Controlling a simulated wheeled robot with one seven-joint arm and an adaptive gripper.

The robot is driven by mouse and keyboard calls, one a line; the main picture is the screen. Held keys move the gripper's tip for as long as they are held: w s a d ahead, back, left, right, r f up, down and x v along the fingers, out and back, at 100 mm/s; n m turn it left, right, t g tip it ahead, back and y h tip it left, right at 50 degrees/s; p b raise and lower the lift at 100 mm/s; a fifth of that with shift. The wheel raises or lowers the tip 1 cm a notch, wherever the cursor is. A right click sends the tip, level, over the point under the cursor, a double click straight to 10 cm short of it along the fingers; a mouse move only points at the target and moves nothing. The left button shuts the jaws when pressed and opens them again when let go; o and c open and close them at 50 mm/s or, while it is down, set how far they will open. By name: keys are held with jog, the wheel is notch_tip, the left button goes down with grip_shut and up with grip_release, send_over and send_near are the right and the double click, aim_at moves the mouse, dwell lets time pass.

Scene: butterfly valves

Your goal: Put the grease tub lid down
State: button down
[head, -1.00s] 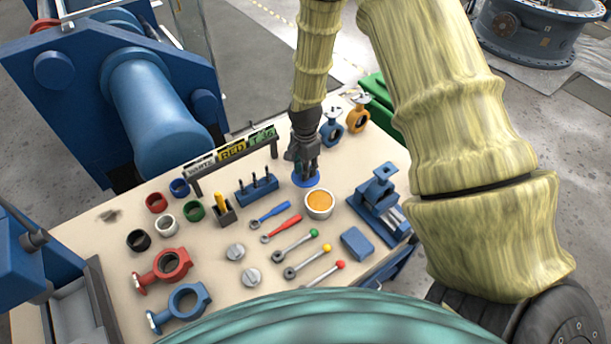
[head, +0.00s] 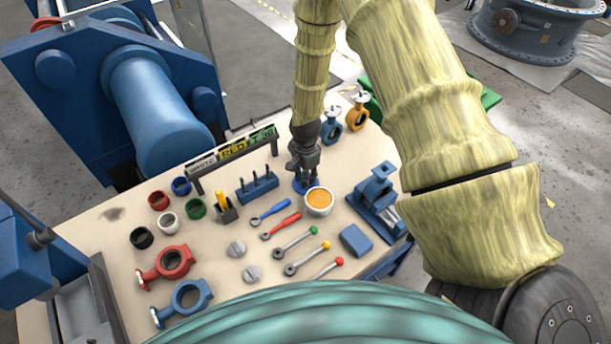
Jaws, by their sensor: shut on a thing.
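The grease tub (head: 319,202) is a white round tub with orange grease showing at its open top, standing on the bench. The blue lid (head: 299,187) is a flat disc just behind and left of the tub, partly hidden by my gripper. My gripper (head: 309,181) points down from above and is shut on the lid. The lid is at or very close to the bench top; I cannot tell whether it touches. It looks beside the tub, not over it.
A blue block with pins (head: 257,188) stands left of the lid, with blue (head: 270,213) and red (head: 281,226) wrenches in front. A blue vise (head: 374,196) is right of the tub. Small blue (head: 331,128) and orange (head: 357,115) valves stand behind. The sign rack (head: 233,154) is back left.

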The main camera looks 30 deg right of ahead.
jog(key=shift+f, duration=0.15)
jog(key=c, duration=1.2)
grip_release()
jog(key=shift+c, duration=0.2)
jog(key=shift+r, duration=0.25)
notch_tip(320, 180, up, 12)
jog(key=b, duration=0.4)
